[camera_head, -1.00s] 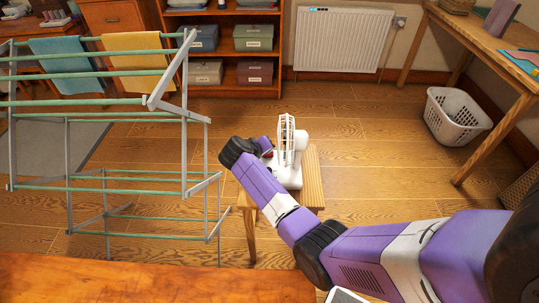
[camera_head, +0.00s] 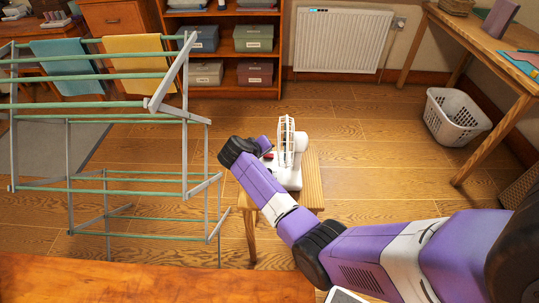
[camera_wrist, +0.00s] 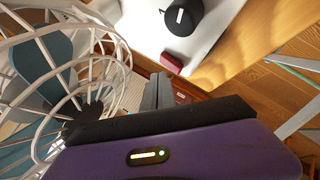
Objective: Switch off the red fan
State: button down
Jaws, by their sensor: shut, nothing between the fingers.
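A small fan (camera_head: 287,145) with a white cage and white base stands on a wooden stool (camera_head: 313,180); it looks white rather than red. In the wrist view its wire cage (camera_wrist: 85,70) fills the left side. The white base (camera_wrist: 150,28) shows at the top, with a black knob (camera_wrist: 182,17) bearing a white mark and a small red block-like part (camera_wrist: 171,62) at its edge. My gripper (camera_wrist: 158,92) is shut and empty, its grey fingertips just below the red part and beside the cage. I cannot tell whether they touch. My wrist hides the gripper in the head view.
A drying rack (camera_head: 150,105) with blue and yellow cloths stands to the left. A shelf with boxes (camera_head: 253,38) and a radiator (camera_head: 342,40) are behind. A white basket (camera_head: 457,115) sits by the desk at right. A wooden surface (camera_head: 150,280) lies in front.

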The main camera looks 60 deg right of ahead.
aim_at(265, 157)
jog(key=shift+r, duration=0.1)
jog(key=shift+w+a+r+p, duration=0.1)
jog(key=shift+w+r+p, duration=0.05)
jog(key=shift+r+p, duration=1)
jog(key=shift+w+a+r+p, duration=0.15)
jog(key=shift+r+p, duration=0.65)
jog(key=shift+r, duration=0.5)
jog(key=shift+d, duration=0.1)
jog(key=shift+f, duration=0.1)
